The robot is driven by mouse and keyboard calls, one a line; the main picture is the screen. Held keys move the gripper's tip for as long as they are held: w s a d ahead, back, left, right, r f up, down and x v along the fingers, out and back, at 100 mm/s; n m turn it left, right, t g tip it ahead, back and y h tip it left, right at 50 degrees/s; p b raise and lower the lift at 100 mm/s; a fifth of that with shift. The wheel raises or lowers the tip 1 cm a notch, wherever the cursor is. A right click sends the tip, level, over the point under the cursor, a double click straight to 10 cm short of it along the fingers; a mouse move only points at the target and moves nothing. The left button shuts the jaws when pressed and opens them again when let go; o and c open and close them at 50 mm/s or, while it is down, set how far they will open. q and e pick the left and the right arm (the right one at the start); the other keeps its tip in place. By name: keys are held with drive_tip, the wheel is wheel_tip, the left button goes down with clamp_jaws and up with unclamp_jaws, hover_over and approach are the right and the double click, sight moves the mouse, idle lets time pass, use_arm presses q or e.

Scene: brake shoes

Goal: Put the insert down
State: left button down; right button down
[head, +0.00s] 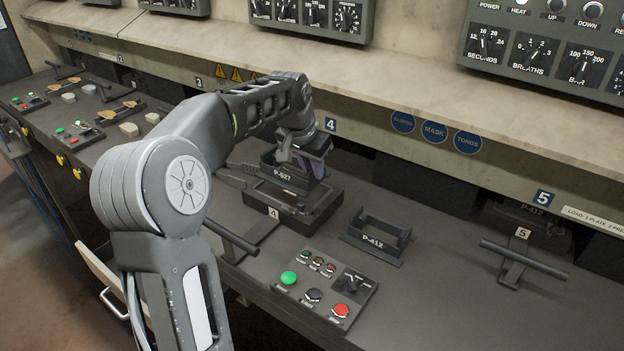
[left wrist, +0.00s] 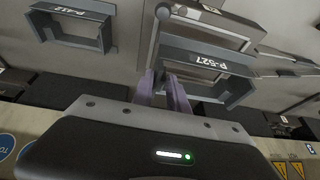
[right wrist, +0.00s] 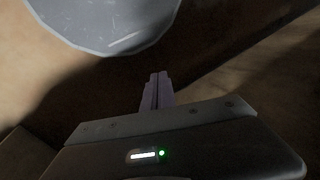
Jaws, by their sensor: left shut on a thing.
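The dark insert marked P-527 (head: 291,177) is at station 4, over the flat dark press bed (head: 318,207). My left gripper (head: 303,160) is shut on the insert's wall; its purple fingers (left wrist: 172,88) and the P-527 insert (left wrist: 203,62) show in the left wrist view. I cannot tell whether the insert touches the bed. A second insert marked P-412 (head: 377,240) stands on the bench to the right, apart from the gripper; it also shows in the left wrist view (left wrist: 72,12). My right gripper (right wrist: 157,82) has its fingers together with nothing visible between them.
A button panel (head: 326,287) with green, black and red buttons lies in front of the bed. Bar handles stand at station 4 (head: 231,237) and station 5 (head: 523,259). The bench between the P-412 insert and station 5 is clear.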

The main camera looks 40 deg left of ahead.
use_arm(q)
drive_tip(key=shift+f, duration=1.85)
drive_tip(key=c, duration=1.3)
unclamp_jaws()
drive_tip(key=v, duration=1.2)
drive_tip(key=shift+b, duration=0.35)
